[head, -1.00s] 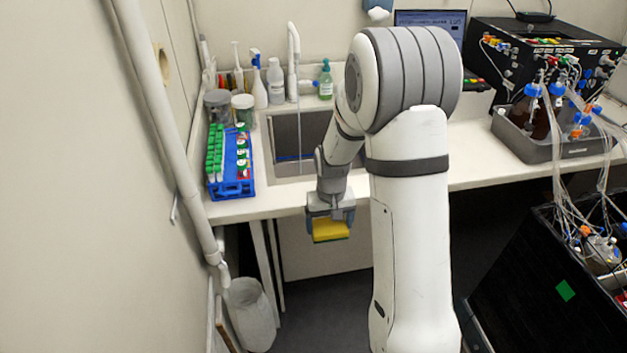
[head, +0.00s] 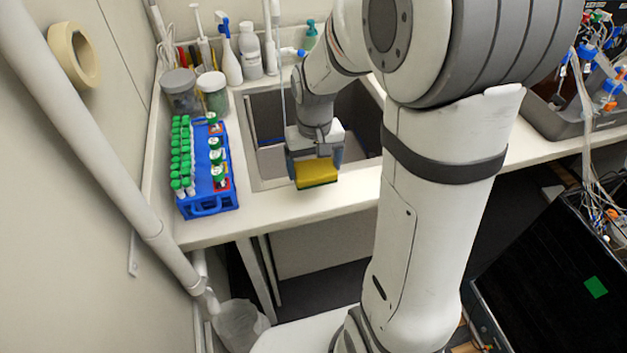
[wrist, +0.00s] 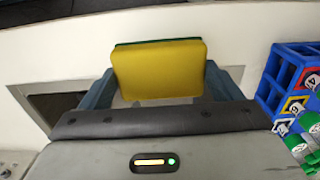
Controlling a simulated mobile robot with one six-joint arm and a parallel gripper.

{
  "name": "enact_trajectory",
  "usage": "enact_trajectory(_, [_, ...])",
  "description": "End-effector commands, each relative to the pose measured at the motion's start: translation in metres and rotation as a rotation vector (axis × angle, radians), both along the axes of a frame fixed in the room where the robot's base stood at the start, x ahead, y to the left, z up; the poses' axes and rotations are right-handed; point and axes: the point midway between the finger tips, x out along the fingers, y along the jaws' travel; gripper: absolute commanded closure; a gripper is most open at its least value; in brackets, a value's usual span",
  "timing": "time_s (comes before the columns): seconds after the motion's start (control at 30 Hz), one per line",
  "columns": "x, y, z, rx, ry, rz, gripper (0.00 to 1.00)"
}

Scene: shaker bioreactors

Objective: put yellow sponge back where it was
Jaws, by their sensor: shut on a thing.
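The yellow sponge (head: 316,172) has a dark green layer along one side. My gripper (head: 316,165) is shut on it and holds it at the front edge of the sink, over the counter's front strip. In the wrist view the sponge (wrist: 160,70) sits between the two blue-grey fingers of my gripper (wrist: 160,85), its yellow face towards the camera. Whether it touches the counter cannot be told. The sink (head: 262,165) is a grey recessed basin in the white counter, partly hidden by my arm.
A blue rack (head: 208,208) with green-capped tubes stands left of the sink. Two lidded jars (head: 213,95), a spray bottle (head: 228,58) and a white bottle (head: 250,52) stand behind it. A grey tray (head: 560,112) with tubing is at the right. The counter's front strip (head: 270,208) is clear.

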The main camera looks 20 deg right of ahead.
Motion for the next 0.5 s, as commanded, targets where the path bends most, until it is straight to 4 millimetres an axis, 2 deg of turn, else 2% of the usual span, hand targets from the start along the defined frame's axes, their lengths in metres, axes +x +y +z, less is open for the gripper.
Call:
enact_trajectory(0.1, [-0.001,0.000,-0.018,0.000,0.004,-0.001,0.36])
enact_trajectory(0.5, [0.000,-0.001,-0.061,0.000,0.000,-0.002,0.36])
